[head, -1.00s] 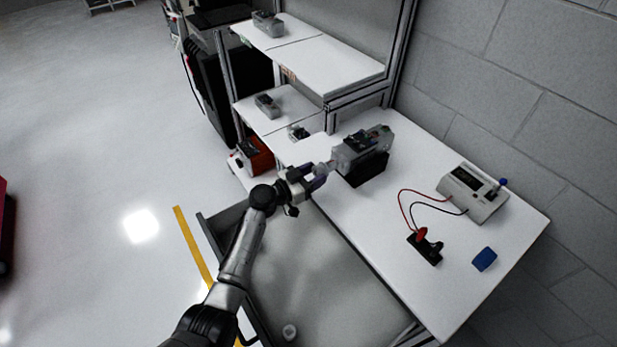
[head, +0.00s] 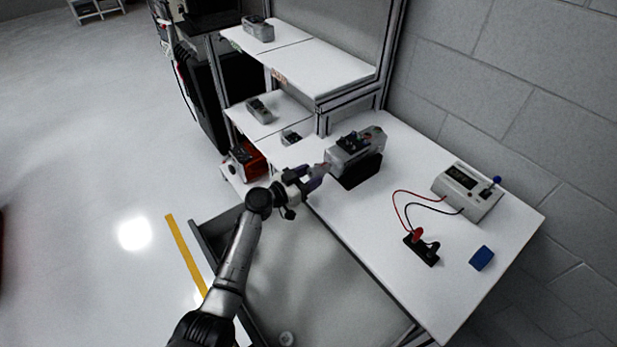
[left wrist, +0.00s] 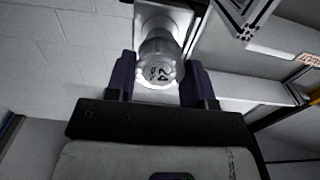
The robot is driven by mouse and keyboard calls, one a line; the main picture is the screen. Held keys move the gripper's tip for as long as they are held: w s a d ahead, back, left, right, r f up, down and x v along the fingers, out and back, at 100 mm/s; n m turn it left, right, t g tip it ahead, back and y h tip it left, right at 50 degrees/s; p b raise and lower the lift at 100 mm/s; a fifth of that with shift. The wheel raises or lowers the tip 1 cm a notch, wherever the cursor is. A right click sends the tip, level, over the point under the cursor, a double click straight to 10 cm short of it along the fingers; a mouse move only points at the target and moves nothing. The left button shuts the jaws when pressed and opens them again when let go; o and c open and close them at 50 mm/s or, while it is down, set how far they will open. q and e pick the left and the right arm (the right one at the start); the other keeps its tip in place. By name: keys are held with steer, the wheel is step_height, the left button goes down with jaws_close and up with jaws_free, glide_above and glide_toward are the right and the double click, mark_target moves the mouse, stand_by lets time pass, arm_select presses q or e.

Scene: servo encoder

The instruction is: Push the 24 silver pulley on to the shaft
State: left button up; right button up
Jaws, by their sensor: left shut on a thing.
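My left gripper (head: 318,176) is at the near left end of the grey servo unit (head: 354,150), which sits on a black block (head: 359,171) on the white table. In the left wrist view, the silver pulley (left wrist: 158,72), marked 24, is between the two dark purple fingers of the left gripper (left wrist: 158,80). The fingers are shut on it. Its marked face points toward the wrist camera, and the pale end of the unit (left wrist: 168,18) is right behind it. The shaft is hidden behind the pulley, so I cannot tell how far on it sits. My right gripper is not in view.
A meter box (head: 467,193) with red and black leads runs to a black terminal block (head: 421,247) at the right. A blue block (head: 481,258) lies near the right edge. An open drawer (head: 300,262) is below my left arm. Shelves (head: 300,55) stand behind.

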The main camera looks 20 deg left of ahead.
arm_select(q)
steer(key=shift+r, duration=0.1)
steer(key=o, duration=1.2)
steer(key=shift+c, duration=0.2)
steer(key=shift+s+a, duration=0.2)
steer(key=shift+s, duration=0.1)
steer(key=shift+v, duration=1.05)
steer(key=shift+s, duration=0.1)
steer(key=shift+a, duration=0.1)
